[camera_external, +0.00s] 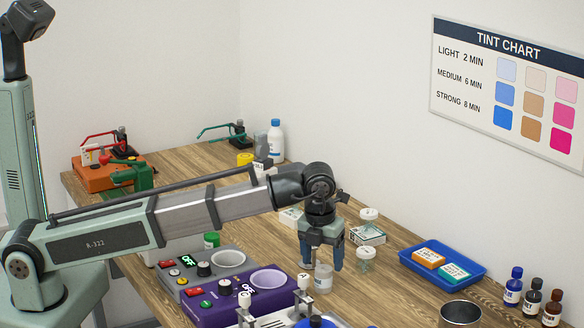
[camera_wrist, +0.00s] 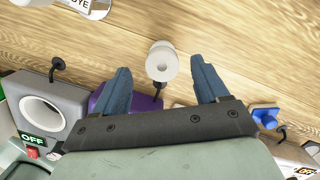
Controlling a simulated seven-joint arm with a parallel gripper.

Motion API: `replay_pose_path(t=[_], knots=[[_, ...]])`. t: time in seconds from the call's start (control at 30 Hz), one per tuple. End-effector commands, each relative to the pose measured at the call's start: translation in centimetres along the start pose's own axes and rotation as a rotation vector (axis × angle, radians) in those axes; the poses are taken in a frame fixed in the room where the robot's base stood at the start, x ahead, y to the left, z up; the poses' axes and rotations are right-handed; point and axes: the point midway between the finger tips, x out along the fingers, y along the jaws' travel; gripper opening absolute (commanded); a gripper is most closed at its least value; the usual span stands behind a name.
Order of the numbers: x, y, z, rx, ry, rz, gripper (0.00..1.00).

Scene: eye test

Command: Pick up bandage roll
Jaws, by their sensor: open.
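A pale, round, roll-like object (camera_wrist: 163,66), apparently the bandage roll, stands on the wooden table in the wrist view. Its top shows a small centre hole. My gripper (camera_wrist: 160,68) is open, with one blue finger on each side of it and clear gaps between; the fingers do not touch it. In the external view the pale object (camera_external: 323,281) sits just below and between the fingertips of my gripper (camera_external: 321,265), which points down. How far the fingertips are above the table is hard to tell.
A purple unit (camera_external: 238,298) and a grey unit (camera_external: 205,268) stand close on the left. A small jar with a white lid (camera_external: 366,253) and a blue tray (camera_external: 440,262) lie to the right. A metal cup (camera_external: 461,314) is at front right. Bare wood lies between them.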

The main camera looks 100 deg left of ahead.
Motion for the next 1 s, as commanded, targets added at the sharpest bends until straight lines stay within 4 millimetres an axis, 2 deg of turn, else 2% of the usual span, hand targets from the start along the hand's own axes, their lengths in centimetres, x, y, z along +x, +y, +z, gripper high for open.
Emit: replay_pose_path(t=[0.27,0.63,0.9,1.0], knots=[[1.1,0.0,-0.1,0.0,0.001,0.001,0.74],[5.2,-0.2,-0.2,-0.001,0.001,0.001,0.74],[5.5,-0.2,-0.2,-0.001,0.0,0.0,0.74],[5.5,-0.2,-0.2,-0.001,0.0,0.0,0.65]])
